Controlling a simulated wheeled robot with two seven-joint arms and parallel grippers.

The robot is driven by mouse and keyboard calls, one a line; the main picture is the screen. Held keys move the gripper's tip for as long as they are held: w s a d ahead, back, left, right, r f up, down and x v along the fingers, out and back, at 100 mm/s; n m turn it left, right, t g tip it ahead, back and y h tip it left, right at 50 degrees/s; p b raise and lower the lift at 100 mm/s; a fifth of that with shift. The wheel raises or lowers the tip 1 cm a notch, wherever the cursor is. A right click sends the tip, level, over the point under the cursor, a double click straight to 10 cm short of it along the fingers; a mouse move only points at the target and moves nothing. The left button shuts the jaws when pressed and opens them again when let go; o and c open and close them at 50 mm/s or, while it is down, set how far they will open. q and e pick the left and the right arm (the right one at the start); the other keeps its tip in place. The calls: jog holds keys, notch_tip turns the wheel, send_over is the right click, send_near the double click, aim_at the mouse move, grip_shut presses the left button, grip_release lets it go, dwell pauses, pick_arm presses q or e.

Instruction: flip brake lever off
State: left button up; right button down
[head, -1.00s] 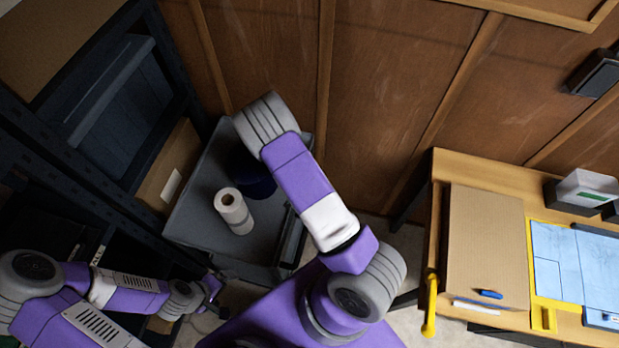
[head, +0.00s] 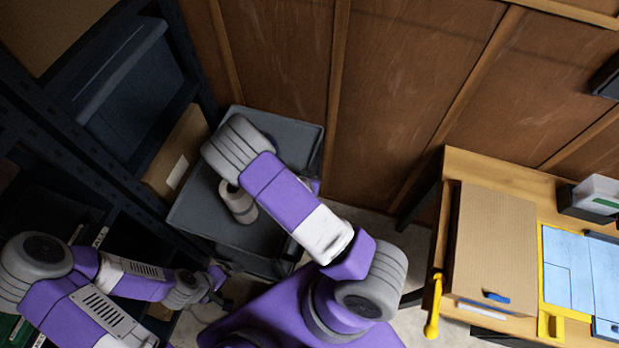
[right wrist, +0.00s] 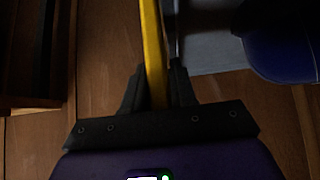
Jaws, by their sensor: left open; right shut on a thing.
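A yellow bar (right wrist: 152,50), which looks like the brake lever, runs up from between the fingers of my right gripper (right wrist: 158,90) in the right wrist view. The right gripper is shut on it. In the head view my right arm hides its own gripper and the held bar. My left gripper (head: 214,284) is open and empty at the lower left, beside the dark shelf. The grey cart (head: 285,128) stands against the wood wall, partly covered by my right arm.
A dark shelf rack (head: 95,165) is at left. At right, a wooden bench (head: 480,163) carries a cardboard sheet (head: 495,245); a yellow handle-like piece (head: 434,305) hangs at its edge.

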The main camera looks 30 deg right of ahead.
jog(key=c, duration=1)
grip_release()
jog(key=p+v, duration=0.1)
jog(key=v, duration=0.6)
jog(key=shift+a+r, duration=0.15)
jog(key=shift+r, duration=0.05)
jog(key=shift+s, duration=0.1)
